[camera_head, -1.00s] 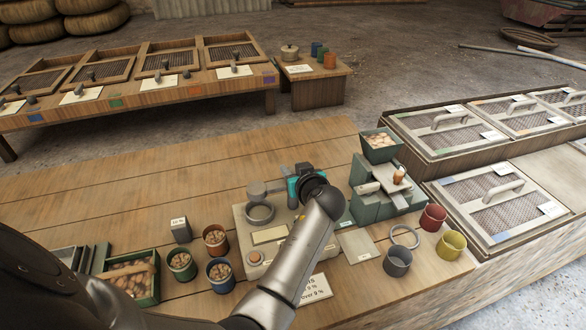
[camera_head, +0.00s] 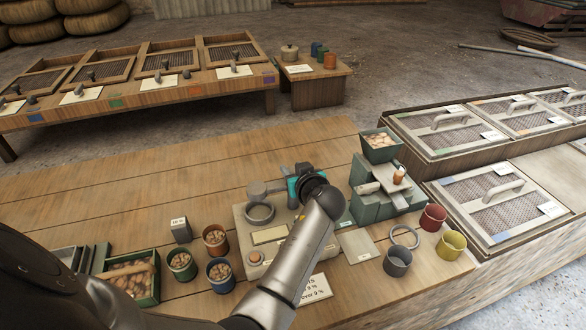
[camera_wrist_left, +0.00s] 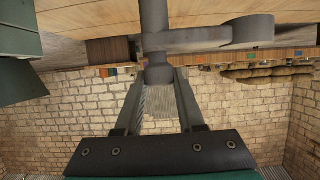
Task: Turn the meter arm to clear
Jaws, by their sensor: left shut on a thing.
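The meter (camera_head: 246,225) is a beige box on the bench with a round grey cup (camera_head: 260,214) on top. Its grey arm (camera_head: 270,187) ends in a round disc behind the cup, apart from it. In the left wrist view the arm (camera_wrist_left: 205,38) runs right from a post to the disc (camera_wrist_left: 253,29). My left gripper (camera_wrist_left: 158,78) is shut on the arm's grey knob below that post. In the head view my teal left gripper (camera_head: 291,186) is at the meter's back right, and my forearm hides the meter's right side. My right gripper is not in view.
A green machine (camera_head: 384,203) stands close to the right of my gripper. Cups of nuts and a green crate (camera_head: 147,290) are to the left. Empty cups and a ring (camera_head: 405,237) are at right. The bench behind the meter is clear.

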